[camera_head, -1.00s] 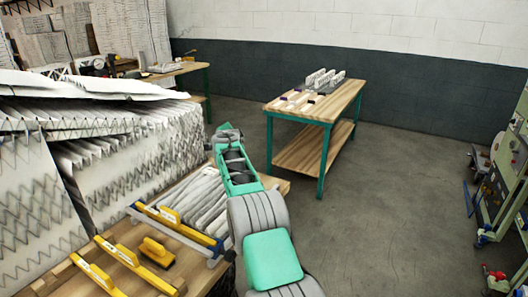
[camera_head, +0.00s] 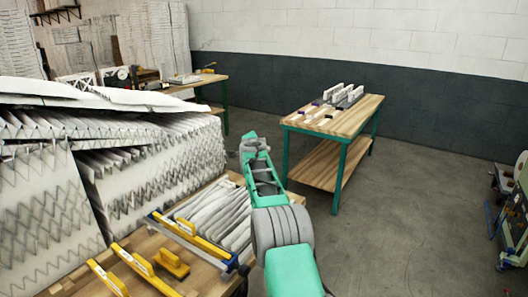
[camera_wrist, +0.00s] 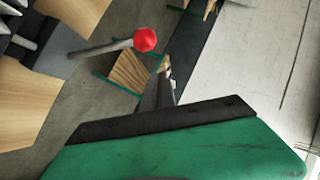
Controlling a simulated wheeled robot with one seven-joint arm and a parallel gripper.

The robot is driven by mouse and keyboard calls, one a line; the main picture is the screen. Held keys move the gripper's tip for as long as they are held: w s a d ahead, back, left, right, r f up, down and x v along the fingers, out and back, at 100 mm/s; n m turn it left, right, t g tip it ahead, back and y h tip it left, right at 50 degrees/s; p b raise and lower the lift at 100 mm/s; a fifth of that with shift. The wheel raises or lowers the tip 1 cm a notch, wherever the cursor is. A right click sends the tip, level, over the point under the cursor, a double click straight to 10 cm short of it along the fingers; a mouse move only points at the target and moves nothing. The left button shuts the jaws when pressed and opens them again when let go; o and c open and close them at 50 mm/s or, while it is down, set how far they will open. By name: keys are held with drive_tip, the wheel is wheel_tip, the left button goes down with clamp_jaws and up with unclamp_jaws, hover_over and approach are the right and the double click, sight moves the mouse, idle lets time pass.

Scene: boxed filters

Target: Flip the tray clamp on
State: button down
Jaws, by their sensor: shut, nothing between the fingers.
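A tray (camera_head: 196,243) with a blue and grey rim and a yellow bar holds several pleated filters on the near wooden bench. In the wrist view, a grey lever with a red ball knob (camera_wrist: 145,40) sticks out from a dark grey block at the left. It looks like the tray clamp; I cannot make it out in the head view. My gripper (camera_head: 250,146) is past the far end of the tray, above the bench's far edge. In the wrist view my gripper (camera_wrist: 168,80) is shut and empty, right of and below the knob, apart from it in the picture.
Yellow-handled tools (camera_head: 172,263) lie at the front of the near bench. Large stacked pleated panels (camera_head: 150,165) rise at the left. A second wooden table (camera_head: 350,118) with small parts stands beyond. Open floor (camera_head: 420,215) lies to the right.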

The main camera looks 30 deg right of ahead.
drive_tip(key=b+v, duration=0.3)
drive_tip(key=v, duration=0.7)
drive_tip(key=shift+d+r+b, duration=0.25)
drive_tip(key=shift+r+b, duration=0.15)
